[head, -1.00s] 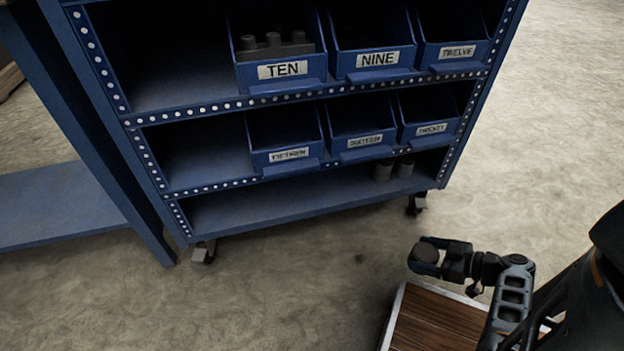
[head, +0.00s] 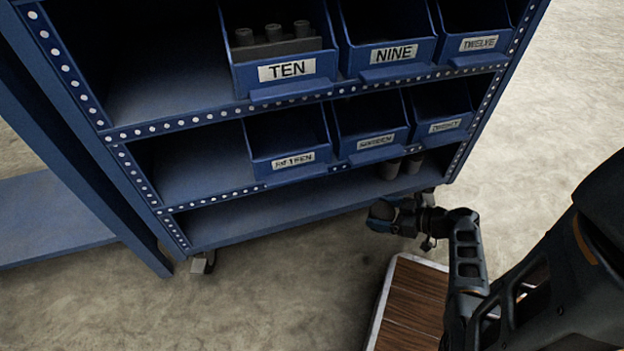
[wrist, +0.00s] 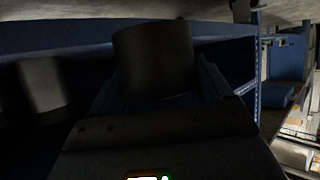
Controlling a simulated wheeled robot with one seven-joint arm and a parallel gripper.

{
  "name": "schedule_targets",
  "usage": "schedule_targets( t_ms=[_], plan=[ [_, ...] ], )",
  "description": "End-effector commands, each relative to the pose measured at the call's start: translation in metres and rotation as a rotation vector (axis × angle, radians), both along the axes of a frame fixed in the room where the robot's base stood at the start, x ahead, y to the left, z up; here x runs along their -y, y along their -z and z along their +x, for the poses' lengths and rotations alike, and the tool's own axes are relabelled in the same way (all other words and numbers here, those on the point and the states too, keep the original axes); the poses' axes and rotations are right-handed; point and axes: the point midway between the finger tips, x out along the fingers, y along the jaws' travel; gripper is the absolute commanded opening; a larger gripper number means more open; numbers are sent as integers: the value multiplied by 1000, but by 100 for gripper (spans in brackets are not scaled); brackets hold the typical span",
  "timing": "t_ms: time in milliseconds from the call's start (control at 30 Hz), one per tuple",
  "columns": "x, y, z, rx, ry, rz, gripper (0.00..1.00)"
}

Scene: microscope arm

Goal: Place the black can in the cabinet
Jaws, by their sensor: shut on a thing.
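The black can (wrist: 155,58) is held upright between the fingers of my gripper in the wrist view. In the head view my gripper (head: 383,215) is shut on the can, in front of the right part of the cabinet's bottom shelf. The can is dark and small there, hard to tell from the fingers. The cabinet (head: 230,218) is a blue wheeled shelf unit with open shelves and labelled bins. Two grey cans (head: 402,167) stand at the right end of its bottom shelf, behind and above my gripper in the picture. A grey can (wrist: 43,84) also shows in the wrist view.
The left and middle of the bottom shelf (head: 290,208) are empty. A brown wooden box or board with a pale edge (head: 405,305) lies on the floor below my arm. A caster (head: 203,262) sticks out below the cabinet.

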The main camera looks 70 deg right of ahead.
Motion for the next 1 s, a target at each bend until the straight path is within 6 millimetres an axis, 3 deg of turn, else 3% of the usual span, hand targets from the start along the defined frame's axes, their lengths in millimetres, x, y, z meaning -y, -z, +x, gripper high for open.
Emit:
schedule_targets(
  t_ms=[600,800,1000],
  plan=[
    [26,-1,148,2,-2,0,40],
    [31,-1,176,1,-1,-1,40],
    [33,-1,187,1,0,0,40]
  ],
)
